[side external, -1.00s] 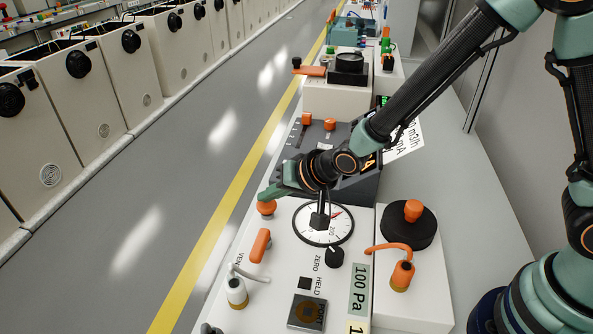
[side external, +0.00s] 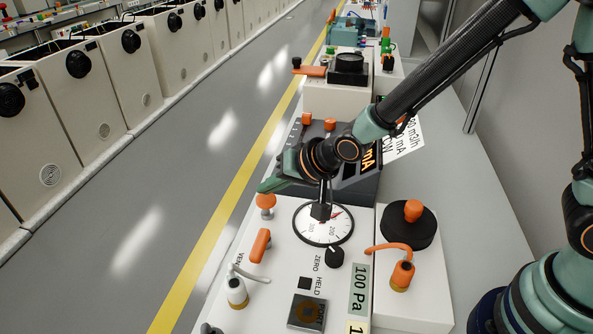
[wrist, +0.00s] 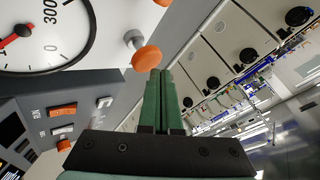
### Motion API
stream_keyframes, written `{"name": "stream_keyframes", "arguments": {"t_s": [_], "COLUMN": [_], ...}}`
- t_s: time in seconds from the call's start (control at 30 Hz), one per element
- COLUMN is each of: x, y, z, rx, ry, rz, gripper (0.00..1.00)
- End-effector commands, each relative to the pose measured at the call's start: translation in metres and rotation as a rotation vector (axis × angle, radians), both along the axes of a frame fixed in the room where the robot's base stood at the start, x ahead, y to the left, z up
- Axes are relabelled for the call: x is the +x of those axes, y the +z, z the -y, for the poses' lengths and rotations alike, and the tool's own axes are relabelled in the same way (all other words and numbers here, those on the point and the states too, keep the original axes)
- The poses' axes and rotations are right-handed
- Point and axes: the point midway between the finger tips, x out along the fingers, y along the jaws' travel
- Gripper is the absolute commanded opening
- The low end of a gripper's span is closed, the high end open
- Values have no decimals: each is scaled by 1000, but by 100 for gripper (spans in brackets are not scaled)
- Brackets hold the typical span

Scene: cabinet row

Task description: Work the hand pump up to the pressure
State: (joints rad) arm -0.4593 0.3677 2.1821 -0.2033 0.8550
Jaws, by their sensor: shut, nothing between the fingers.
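The hand pump's orange knob (side external: 265,201) stands on a pale stem at the panel's left edge, upper part. In the wrist view the knob (wrist: 147,57) sits just beyond my fingertips, with its stem showing. My gripper (side external: 263,188) is shut and empty, its green fingers just above the knob; a small gap seems to show between them. The fingers also show pressed together in the wrist view (wrist: 160,80). The round white gauge (side external: 311,239) has a red needle pointing to its upper right; a dark square block hides part of its face and the exact reading.
An orange lever (side external: 260,246), a white valve (side external: 237,290) and a black zero knob (side external: 334,257) stand on the panel. A black drum with an orange knob (side external: 413,211) is at the right. A dark meter box (side external: 350,190) stands behind the gauge.

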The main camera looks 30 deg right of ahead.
Motion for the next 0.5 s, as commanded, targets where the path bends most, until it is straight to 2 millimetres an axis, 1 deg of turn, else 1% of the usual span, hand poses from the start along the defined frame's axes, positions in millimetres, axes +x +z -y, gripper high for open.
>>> {"name": "stream_keyframes", "arguments": {"t_s": [0.1,0.5], "x": [0,0], "y": [4,7], "z": [0,0], "rx": [1,1], "ry": [0,0], "rz": [2,3], "gripper": [0,0]}}
